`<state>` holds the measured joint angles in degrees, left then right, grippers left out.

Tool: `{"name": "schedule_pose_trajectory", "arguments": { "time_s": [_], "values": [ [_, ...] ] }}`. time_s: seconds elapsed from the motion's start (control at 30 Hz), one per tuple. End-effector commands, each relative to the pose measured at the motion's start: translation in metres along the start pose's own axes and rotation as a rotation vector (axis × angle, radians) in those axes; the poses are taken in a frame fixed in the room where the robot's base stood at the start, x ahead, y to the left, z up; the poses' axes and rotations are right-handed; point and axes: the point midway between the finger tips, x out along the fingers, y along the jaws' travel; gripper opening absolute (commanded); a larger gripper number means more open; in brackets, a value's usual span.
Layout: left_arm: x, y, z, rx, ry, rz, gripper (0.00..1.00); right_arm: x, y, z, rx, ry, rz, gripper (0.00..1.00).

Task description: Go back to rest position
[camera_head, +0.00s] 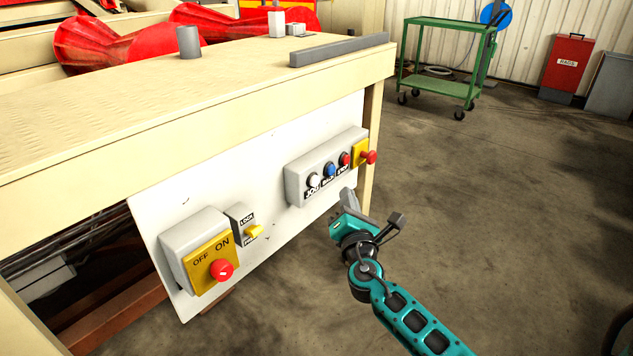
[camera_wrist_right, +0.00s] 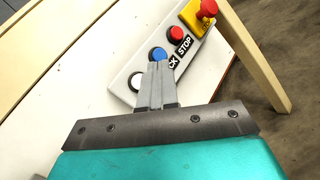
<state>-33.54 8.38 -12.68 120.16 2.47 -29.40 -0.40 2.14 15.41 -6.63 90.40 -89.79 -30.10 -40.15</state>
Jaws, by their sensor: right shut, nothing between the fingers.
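My right gripper (camera_head: 347,196) is in front of the white control panel (camera_head: 285,222), just below the grey button box (camera_head: 297,184). Its fingers are shut and empty. In the right wrist view the closed fingers (camera_wrist_right: 157,85) point at the button box, with their tips just below the blue button (camera_wrist_right: 158,54). I cannot tell whether they touch the box. The box carries a white button (camera_head: 314,180), a blue button (camera_head: 330,170) and a red button (camera_head: 344,159). My left gripper is not in view.
A red emergency knob (camera_head: 369,157) on a yellow plate sticks out right of the box. A switch box (camera_head: 192,240) with a red knob and a yellow lever (camera_head: 254,232) sit lower left. A green cart (camera_head: 446,87) stands behind. The concrete floor (camera_head: 520,220) at right is clear.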

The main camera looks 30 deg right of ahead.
Motion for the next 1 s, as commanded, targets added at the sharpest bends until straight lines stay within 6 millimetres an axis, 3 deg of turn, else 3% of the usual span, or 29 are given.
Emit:
{"name": "schedule_pose_trajectory", "arguments": {
  "time_s": [0.4,0.53,0.67,0.8,1.0],
  "values": [
    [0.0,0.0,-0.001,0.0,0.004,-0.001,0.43,0.0,0.0,0.0,0.0,0.0,0.0,0.0],
    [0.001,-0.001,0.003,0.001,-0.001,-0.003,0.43,-0.018,-0.007,-0.016,0.153,0.062,-0.042,0.0],
    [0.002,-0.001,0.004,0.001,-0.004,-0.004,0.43,-0.058,-0.019,-0.047,0.479,0.18,-0.149,0.0],
    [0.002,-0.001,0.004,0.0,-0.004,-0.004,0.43,-0.114,-0.024,-0.083,0.899,0.311,-0.323,0.0],
    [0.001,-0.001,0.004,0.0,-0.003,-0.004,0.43,-0.197,-0.013,-0.12,1.472,0.446,-0.633,0.0]
  ]
}}
